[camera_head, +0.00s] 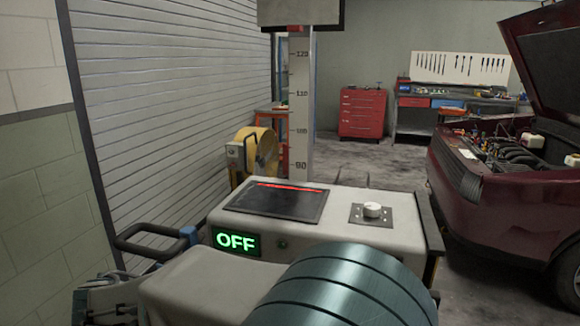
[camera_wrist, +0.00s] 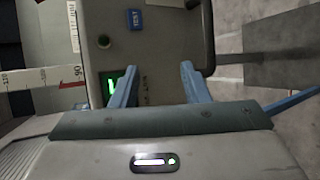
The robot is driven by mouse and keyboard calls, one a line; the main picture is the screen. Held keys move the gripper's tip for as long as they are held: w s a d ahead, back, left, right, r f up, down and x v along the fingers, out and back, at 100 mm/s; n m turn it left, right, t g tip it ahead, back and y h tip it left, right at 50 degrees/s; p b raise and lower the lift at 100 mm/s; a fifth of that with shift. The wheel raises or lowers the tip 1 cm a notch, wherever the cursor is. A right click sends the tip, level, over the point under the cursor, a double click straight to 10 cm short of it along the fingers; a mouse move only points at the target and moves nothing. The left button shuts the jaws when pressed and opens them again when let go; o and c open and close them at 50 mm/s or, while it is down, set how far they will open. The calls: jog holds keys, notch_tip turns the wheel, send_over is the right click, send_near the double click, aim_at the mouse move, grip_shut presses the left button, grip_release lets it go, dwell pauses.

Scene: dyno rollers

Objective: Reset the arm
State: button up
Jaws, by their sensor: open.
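My gripper (camera_wrist: 160,68) shows in the wrist view with its two blue fingers spread apart and nothing held between them. Its fingers point toward the front of a grey console (camera_wrist: 165,60). How near they are to it, and whether they touch, I cannot tell. In the head view my gripper cannot be made out. My arm's grey and teal links fill the bottom of that view and hide the console's lower part. The console (camera_head: 345,233) carries a green OFF display (camera_head: 236,241), a tilted dark screen (camera_head: 277,201) with a red bar, and a white knob (camera_head: 372,210).
A blue TEST button (camera_wrist: 137,20) is on the console. A column with a height scale (camera_head: 301,110) rises behind it. A dark red car (camera_head: 510,210), hood up, stands to the right. A shuttered wall (camera_head: 170,100) is at left. Floor is clear toward the red tool chest (camera_head: 362,113).

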jog(key=s+d+m+g+y+p, duration=0.3)
jog(key=s+d+m+y+p, duration=0.1)
jog(key=d, duration=0.9)
jog(key=s+d+r+m+g+y+p, duration=0.1)
jog(key=s+d+m+g+y+p, duration=0.2)
jog(key=d, duration=1.1)
jog(key=shift+s+d+r+m+y+p, duration=0.15)
jog(key=shift+s+d+m+y+p, duration=0.25)
jog(key=shift+s+m+y, duration=1.25)
jog(key=shift+s+a+m+h, duration=0.2)
jog(key=shift+m+h, duration=0.25)
jog(key=shift+m, duration=0.2)
